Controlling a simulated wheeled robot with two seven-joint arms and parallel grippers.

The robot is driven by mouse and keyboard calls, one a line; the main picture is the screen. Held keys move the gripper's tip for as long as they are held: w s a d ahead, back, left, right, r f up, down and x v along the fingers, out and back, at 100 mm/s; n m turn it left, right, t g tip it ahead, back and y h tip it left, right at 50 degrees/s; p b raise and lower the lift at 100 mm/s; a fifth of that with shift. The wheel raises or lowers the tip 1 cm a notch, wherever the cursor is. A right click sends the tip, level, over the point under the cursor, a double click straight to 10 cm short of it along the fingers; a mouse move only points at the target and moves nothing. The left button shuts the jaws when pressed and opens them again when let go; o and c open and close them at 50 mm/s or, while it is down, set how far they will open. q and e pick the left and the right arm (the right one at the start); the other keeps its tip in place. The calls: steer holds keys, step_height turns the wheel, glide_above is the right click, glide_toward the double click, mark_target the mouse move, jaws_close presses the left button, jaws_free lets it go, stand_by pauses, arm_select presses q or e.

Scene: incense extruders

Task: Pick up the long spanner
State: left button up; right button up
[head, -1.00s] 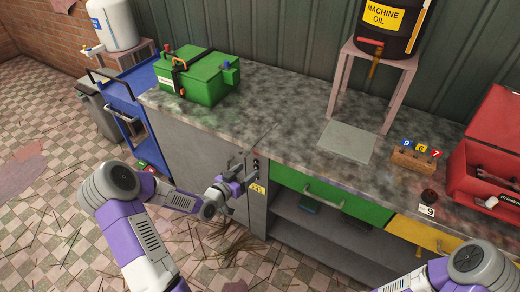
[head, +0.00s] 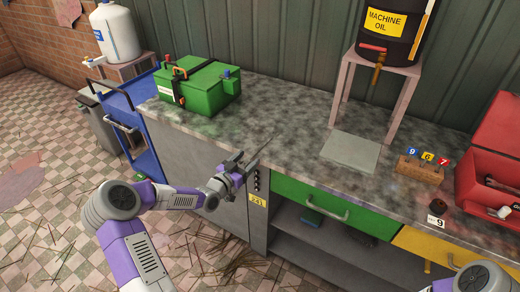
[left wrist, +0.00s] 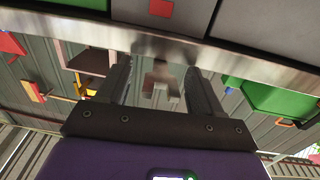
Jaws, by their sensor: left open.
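My left gripper (head: 238,166) is at the bench's front edge, above the cabinet. Contact cannot be told. My right gripper is out of view.
The bench (head: 290,125) holds a green box (head: 208,88), a grey plate (head: 350,151), a numbered wooden block (head: 420,170) and a red toolbox (head: 480,188). A machine oil drum (head: 385,40) stands on a stand. A green drawer (head: 300,198) is below.

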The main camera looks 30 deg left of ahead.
arm_select(q)
steer(key=c, duration=1.2)
step_height(320, 180, up, 10)
steer(key=p, duration=0.3)
steer(key=shift+s, duration=0.1)
